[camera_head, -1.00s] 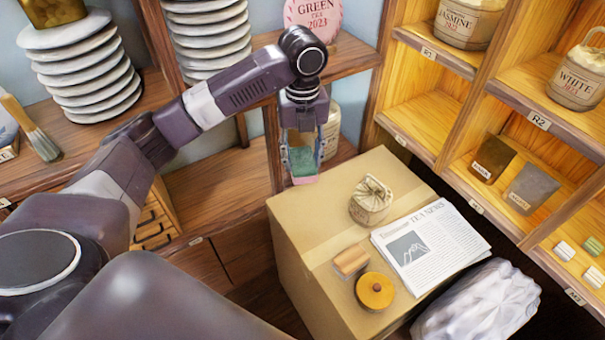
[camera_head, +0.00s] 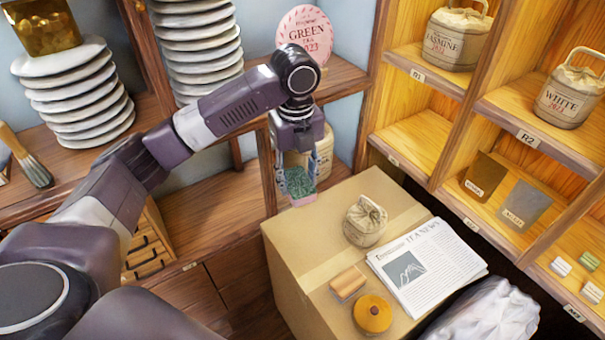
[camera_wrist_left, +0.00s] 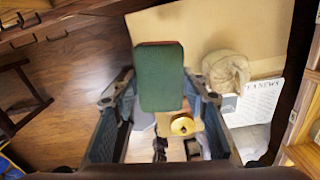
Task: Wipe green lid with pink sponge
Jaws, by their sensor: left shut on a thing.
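A sponge with a green upper face and a pink underside (camera_head: 303,188) is held between the fingers of my left gripper (camera_head: 298,180). It is above the far left corner of the cardboard box. In the left wrist view the sponge (camera_wrist_left: 160,80) shows its green face between the two fingers of my left gripper (camera_wrist_left: 160,98). A round pink disc labelled "Green Tea 2023" (camera_head: 304,35) stands on the shelf behind my arm. I cannot make out a green lid. My right gripper is not in view.
The cardboard box (camera_head: 300,260) carries a tied cloth bundle (camera_head: 365,221), a newspaper (camera_head: 440,270), a wooden block (camera_head: 348,284) and a round yellow-orange object (camera_head: 372,314). A beige jar (camera_head: 327,155) stands behind my gripper. Stacked white discs (camera_head: 80,90) fill the left shelf.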

